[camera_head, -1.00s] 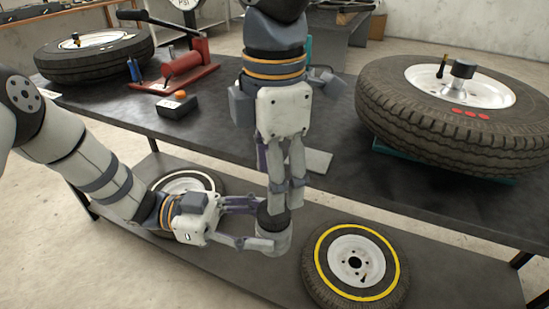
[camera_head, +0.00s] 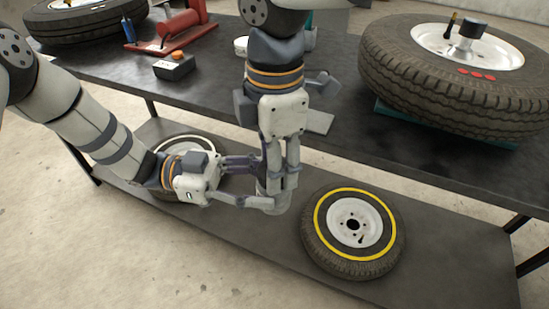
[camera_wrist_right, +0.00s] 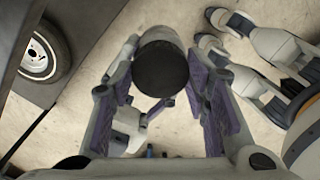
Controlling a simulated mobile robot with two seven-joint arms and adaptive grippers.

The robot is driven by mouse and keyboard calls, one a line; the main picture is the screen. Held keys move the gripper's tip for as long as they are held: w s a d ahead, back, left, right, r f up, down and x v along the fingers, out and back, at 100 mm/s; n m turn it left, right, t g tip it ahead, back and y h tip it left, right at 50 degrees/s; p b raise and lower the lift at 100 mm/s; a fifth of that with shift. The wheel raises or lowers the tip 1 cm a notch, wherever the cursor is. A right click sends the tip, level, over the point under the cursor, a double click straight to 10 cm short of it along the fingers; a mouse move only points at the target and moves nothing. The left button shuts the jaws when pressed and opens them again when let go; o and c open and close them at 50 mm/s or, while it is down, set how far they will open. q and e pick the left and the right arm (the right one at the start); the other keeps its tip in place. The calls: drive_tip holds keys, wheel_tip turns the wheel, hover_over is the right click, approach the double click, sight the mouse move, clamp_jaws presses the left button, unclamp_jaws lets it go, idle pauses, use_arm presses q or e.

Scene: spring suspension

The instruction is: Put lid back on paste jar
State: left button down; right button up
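The paste jar (camera_head: 263,187) is a pale grey cylinder held upright above the lower shelf. My left gripper (camera_head: 262,185) is shut on its side, coming in from the left. A dark round cap, which looks like the lid (camera_wrist_right: 161,70), shows at the near end of the jar in the right wrist view; whether it is seated or the jar's dark inside cannot be told for sure. My right gripper (camera_head: 281,180) points down over the jar. Its purple-padded fingers (camera_wrist_right: 178,85) stand apart on both sides of the cap, with narrow gaps visible. In the head view they hide much of the jar top.
The dark bench (camera_head: 345,105) carries a large tyre (camera_head: 420,85) at right, a red tool (camera_head: 180,35) and a small box with an orange button (camera_head: 174,66). On the lower shelf (camera_head: 440,265) lie a yellow-ringed wheel (camera_head: 325,250) and a white-ringed wheel (camera_head: 175,142).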

drive_tip(key=m, duration=1.4)
drive_tip(key=o, duration=1.3)
drive_tip(key=shift+c, duration=0.2)
wheel_tip(320, 180, up, 4)
drive_tip(key=shift+r, duration=0.2)
